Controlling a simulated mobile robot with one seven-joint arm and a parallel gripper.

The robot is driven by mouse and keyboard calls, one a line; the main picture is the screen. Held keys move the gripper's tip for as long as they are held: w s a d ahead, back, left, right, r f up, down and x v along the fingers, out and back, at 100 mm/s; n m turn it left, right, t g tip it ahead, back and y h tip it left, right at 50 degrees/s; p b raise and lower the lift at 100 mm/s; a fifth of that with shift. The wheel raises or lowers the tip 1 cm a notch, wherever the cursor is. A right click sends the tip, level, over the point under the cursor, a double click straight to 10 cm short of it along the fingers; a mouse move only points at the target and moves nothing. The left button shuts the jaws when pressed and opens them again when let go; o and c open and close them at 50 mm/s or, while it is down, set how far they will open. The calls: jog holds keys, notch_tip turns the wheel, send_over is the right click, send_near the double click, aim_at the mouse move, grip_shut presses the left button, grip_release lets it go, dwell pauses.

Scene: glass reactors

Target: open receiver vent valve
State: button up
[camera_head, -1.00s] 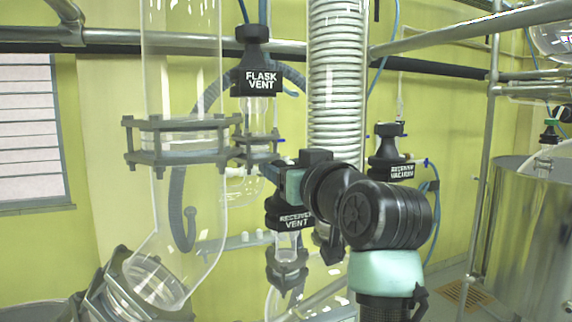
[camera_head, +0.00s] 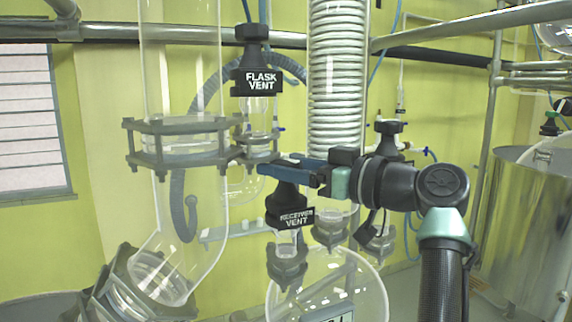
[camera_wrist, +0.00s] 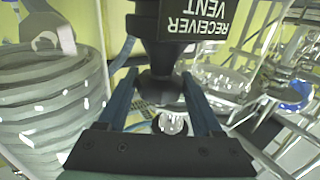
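The receiver vent valve (camera_head: 290,217) is a black valve with a white-lettered label, upright above a clamped glass neck. In the head view my gripper (camera_head: 272,168) reaches in from the right, its blue fingers level with the valve's top. In the wrist view the valve (camera_wrist: 192,18) appears upside down, with its label at the top and its narrower black top between the two fingers of my gripper (camera_wrist: 160,78). Whether either finger touches the valve cannot be told.
The flask vent valve (camera_head: 258,80) hangs just above and left of my gripper. The coiled glass condenser (camera_head: 337,75) stands close behind the wrist. A round glass receiver (camera_head: 345,285) is below. A metal vessel (camera_head: 525,230) stands at the right.

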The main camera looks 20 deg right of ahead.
jog(key=shift+o, duration=0.8)
jog(key=shift+f, duration=0.1)
jog(key=shift+f+m+t+h+b, duration=0.15)
jog(key=shift+m+t+h+b, duration=0.2)
jog(key=shift+h+b, duration=0.25)
jog(key=shift+a+m+t+h+b, duration=0.1)
jog(key=shift+m+t+h+b, duration=0.2)
jog(key=shift+m+h, duration=0.2)
jog(key=m+h, duration=0.1)
jog(key=h, duration=0.1)
jog(key=m+t+h, duration=0.1)
jog(key=h, duration=0.1)
jog(key=shift+r+m, duration=0.2)
jog(key=shift+m, duration=0.05)
jog(key=m+h, duration=0.2)
jog(key=h, duration=0.1)
jog(key=shift+r+t+h, duration=0.1)
jog(key=shift+t+h, duration=0.15)
jog(key=shift+h, duration=0.15)
jog(key=shift+m+h, duration=0.9)
jog(key=shift+h, duration=0.2)
